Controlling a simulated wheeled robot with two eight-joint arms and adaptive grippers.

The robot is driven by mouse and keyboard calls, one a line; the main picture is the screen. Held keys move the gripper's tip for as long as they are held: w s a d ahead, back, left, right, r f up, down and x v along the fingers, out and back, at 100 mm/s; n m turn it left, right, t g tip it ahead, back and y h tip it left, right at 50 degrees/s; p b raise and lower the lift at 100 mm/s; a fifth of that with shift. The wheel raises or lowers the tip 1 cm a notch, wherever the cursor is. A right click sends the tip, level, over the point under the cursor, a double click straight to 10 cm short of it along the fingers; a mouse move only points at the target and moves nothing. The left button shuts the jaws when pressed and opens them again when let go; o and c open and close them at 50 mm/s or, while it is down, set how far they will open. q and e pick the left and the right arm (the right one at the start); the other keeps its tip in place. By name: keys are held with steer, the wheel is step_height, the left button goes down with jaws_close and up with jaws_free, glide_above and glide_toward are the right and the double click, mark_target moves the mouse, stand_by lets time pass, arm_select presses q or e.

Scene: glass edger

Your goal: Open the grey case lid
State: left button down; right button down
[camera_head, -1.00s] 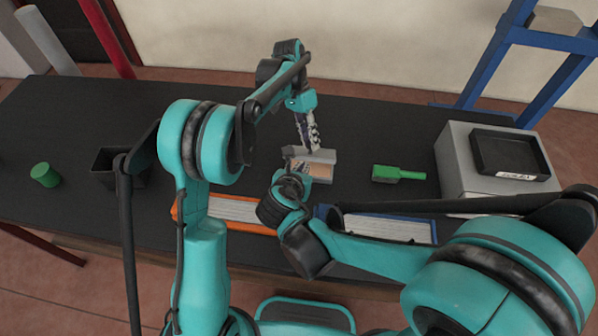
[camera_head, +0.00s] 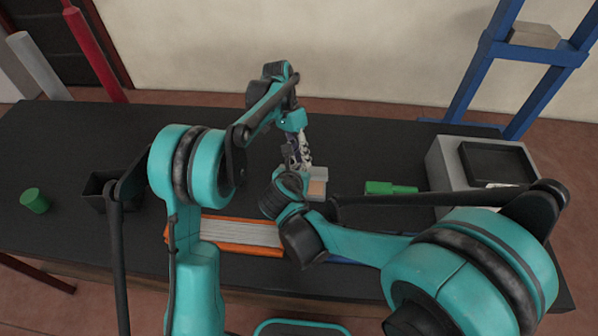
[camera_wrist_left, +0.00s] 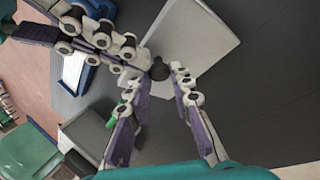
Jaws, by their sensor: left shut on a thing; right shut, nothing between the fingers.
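The grey case (camera_head: 317,188) sits mid-table, its tan inside partly showing. Its grey lid (camera_head: 319,173) stands raised at the back edge; the lid also shows as a pale plate in the left wrist view (camera_wrist_left: 190,45). My left gripper (camera_head: 302,166) comes down on the case from behind. In the left wrist view its fingers (camera_wrist_left: 157,75) close around a small black knob (camera_wrist_left: 158,70) at the lid's edge. My right gripper (camera_wrist_left: 132,58) is shut and empty close beside the knob. In the head view my right wrist hides its fingers and part of the case.
A green-handled tool (camera_head: 390,188) lies right of the case. A grey box (camera_head: 440,165) with a black tray (camera_head: 495,162) stands at right. An orange rack (camera_head: 240,248) is in front. A black bin (camera_head: 97,190) and green cylinder (camera_head: 35,200) are at left. The back table is clear.

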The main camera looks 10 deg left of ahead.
arm_select(q)
steer(key=shift+s, duration=0.3)
arm_select(e)
steer(key=shift+w+r, duration=0.2)
steer(key=shift+w, duration=0.2)
